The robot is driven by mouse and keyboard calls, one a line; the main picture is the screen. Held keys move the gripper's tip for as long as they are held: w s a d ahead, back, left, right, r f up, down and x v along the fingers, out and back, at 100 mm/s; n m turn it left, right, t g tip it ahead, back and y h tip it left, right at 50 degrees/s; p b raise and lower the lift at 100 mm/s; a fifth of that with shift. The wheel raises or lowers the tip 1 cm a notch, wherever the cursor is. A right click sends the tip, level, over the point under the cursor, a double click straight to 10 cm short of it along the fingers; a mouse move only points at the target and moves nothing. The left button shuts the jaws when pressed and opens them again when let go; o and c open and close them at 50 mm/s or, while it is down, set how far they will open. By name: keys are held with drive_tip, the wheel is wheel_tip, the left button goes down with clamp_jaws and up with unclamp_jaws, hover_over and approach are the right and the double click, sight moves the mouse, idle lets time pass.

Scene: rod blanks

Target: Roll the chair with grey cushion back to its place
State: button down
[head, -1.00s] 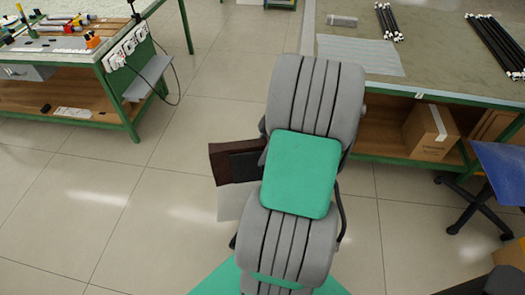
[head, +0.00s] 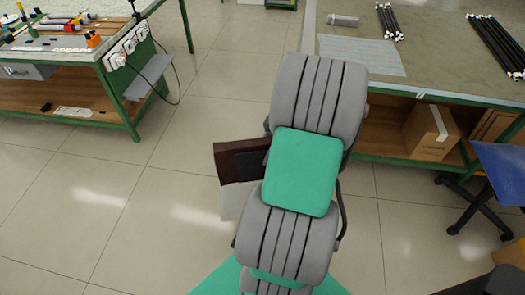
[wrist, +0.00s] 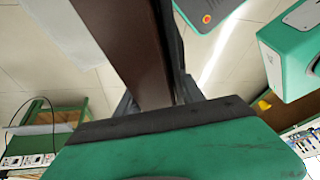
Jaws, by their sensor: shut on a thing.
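The chair with grey cushion is mostly hidden behind my arm. In the head view a dark brown panel (head: 228,164), which looks like its backrest, sticks out left of my arm. A pale grey piece (head: 233,203), apparently the cushion, shows just below it. In the wrist view the brown panel (wrist: 122,50) runs up from my gripper (wrist: 172,60), with the pale grey piece (wrist: 65,28) at left. My gripper is shut on the brown panel. The chair's legs and wheels are hidden.
A green-framed workbench (head: 400,80) with black rods stands at upper right, a cardboard box (head: 430,130) on its shelf. A blue chair (head: 497,170) stands at the right edge. Another workbench (head: 75,60) with tools is upper left. The tiled floor between is clear.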

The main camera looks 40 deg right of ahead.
drive_tip(key=s+d, duration=0.5)
drive_tip(key=d, duration=0.4)
drive_tip(key=s+d+p, duration=0.1)
drive_tip(key=s+d, duration=0.5)
drive_tip(key=d, duration=0.2)
drive_tip(key=shift+s+d, duration=0.15)
drive_tip(key=shift+d, duration=0.25)
drive_tip(key=c, duration=0.6)
unclamp_jaws()
drive_tip(key=shift+a, duration=0.1)
drive_tip(key=shift+c, duration=0.2)
